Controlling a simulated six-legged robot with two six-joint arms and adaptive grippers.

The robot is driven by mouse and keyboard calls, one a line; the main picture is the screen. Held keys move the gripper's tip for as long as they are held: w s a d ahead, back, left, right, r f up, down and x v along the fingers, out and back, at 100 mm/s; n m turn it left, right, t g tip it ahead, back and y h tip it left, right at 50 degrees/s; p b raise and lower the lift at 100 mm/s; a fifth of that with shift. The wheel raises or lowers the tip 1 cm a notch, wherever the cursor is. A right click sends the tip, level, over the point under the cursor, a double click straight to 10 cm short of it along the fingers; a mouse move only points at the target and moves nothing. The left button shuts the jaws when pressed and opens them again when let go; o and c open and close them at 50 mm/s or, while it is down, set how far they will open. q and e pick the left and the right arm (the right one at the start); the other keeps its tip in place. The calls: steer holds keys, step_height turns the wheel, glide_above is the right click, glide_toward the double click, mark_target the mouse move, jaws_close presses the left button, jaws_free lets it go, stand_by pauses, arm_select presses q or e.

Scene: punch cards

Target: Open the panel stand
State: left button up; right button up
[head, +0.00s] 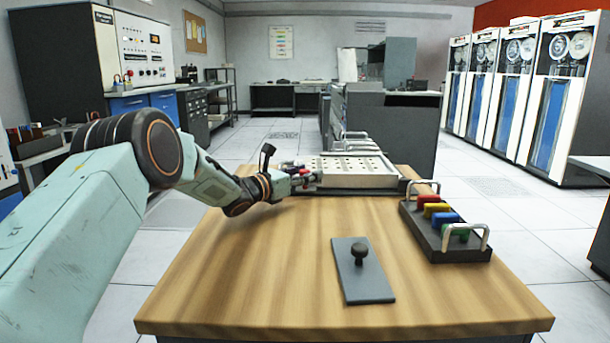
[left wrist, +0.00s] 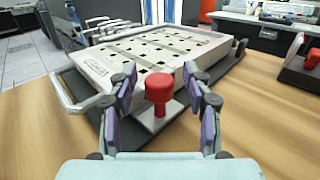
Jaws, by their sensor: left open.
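The panel stand (head: 405,185) is a dark, low frame at the far edge of the wooden table. A pale panel with rows of square holes (head: 352,172) lies flat in it; the panel also shows in the left wrist view (left wrist: 150,58). A red knob (left wrist: 160,92) on a small light plate stands at the panel's near edge. My left gripper (head: 312,178) is at the panel's left end. In the left wrist view its open fingers (left wrist: 160,82) stand either side of the red knob, with gaps visible. My right gripper is not in view.
A dark plate with a black knob (head: 361,285) lies at the table's front middle. A dark rack (head: 470,254) with metal handles and red, yellow, blue and green blocks stands at the right. The table's front left (head: 235,285) is clear.

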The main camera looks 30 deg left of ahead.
arm_select(q)
jaws_close()
stand_by(0.3)
stand_by(0.3)
